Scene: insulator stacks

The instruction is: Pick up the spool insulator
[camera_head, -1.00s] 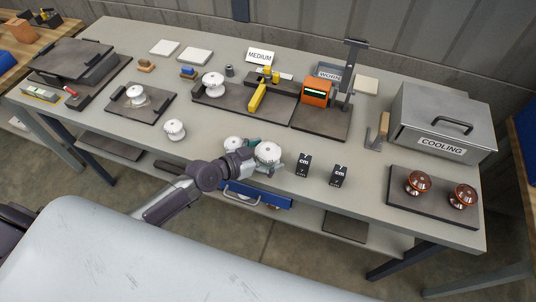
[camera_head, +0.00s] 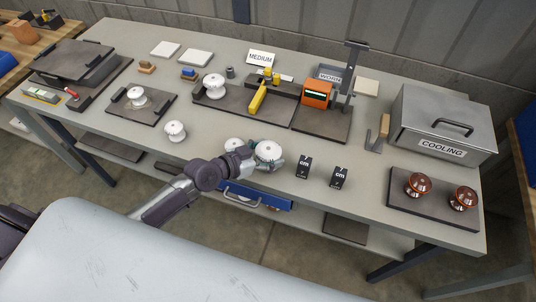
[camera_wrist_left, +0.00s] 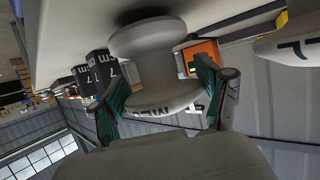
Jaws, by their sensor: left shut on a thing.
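A white ribbed spool insulator (camera_head: 268,150) is at the front edge of the workbench, between the fingers of my left gripper (camera_head: 264,157). In the left wrist view, the spool insulator (camera_wrist_left: 152,45) fills the middle, with a green-padded finger of the left gripper (camera_wrist_left: 158,88) on each side. The gripper is shut on it. I cannot tell whether its base touches the bench. A second white spool (camera_head: 234,145) stands just left, partly hidden by my wrist. My right gripper is in neither view.
Black "7 cm" blocks (camera_head: 303,166) stand right of the gripper. Another white spool (camera_head: 175,131) stands to the left. Behind are the yellow-handled fixture (camera_head: 258,97) and orange gauge (camera_head: 316,93). The cooling box (camera_head: 440,120) and brown insulators (camera_head: 418,184) are at right.

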